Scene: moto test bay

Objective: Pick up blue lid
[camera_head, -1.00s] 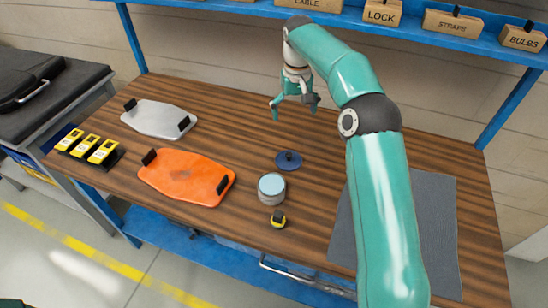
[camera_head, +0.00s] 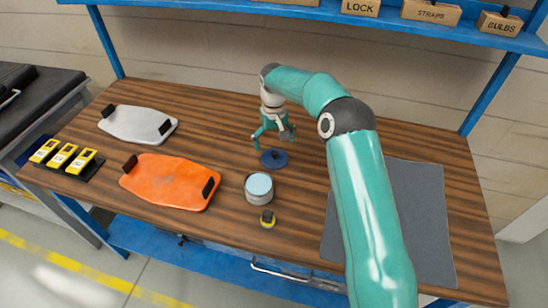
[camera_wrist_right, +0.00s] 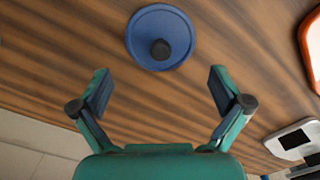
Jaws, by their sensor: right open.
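The blue lid (camera_head: 274,158) is a flat round disc with a dark knob, lying on the wooden table behind the grey tin. It also shows in the right wrist view (camera_wrist_right: 172,27), at the top, beyond the fingertips. My right gripper (camera_head: 272,140) is open and empty, just above and behind the lid in the head view. In the wrist view its two fingers (camera_wrist_right: 158,84) are spread wide, with bare wood between them and the lid ahead, apart from them. My left gripper is not in view.
An orange panel (camera_head: 160,182) and a silver panel (camera_head: 130,123) lie left. A grey mat (camera_head: 420,220) lies right. A blue shelf (camera_head: 320,12) hangs above.

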